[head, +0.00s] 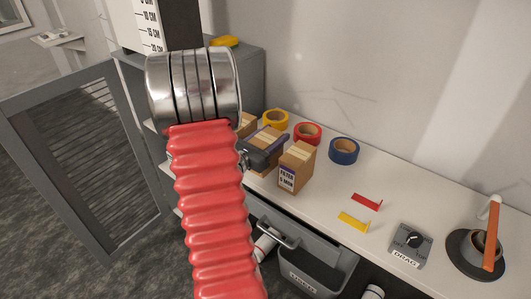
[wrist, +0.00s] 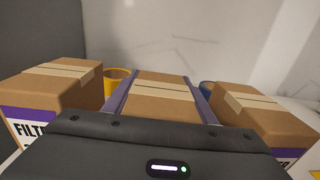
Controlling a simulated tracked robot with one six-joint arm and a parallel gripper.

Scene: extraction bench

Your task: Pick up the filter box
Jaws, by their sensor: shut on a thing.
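Several brown cardboard filter boxes stand in a row on the bench. My gripper (wrist: 160,98) is shut on the middle filter box (wrist: 163,92), with a purple-edged finger along each side of it. In the head view my gripper (head: 267,148) shows beside this box (head: 265,136), partly hidden by my red arm. The right filter box (head: 297,166), labelled FILTER, stands close by; it also shows in the wrist view (wrist: 265,120). The left filter box (wrist: 55,95) is mostly hidden by my arm in the head view. I cannot tell whether the held box touches the bench.
Yellow (head: 275,119), red (head: 307,132) and blue (head: 343,151) tape rolls lie behind the boxes. Red (head: 367,202) and yellow (head: 353,221) pieces, a DRAG dial (head: 409,244) and a round holder (head: 475,256) occupy the right side.

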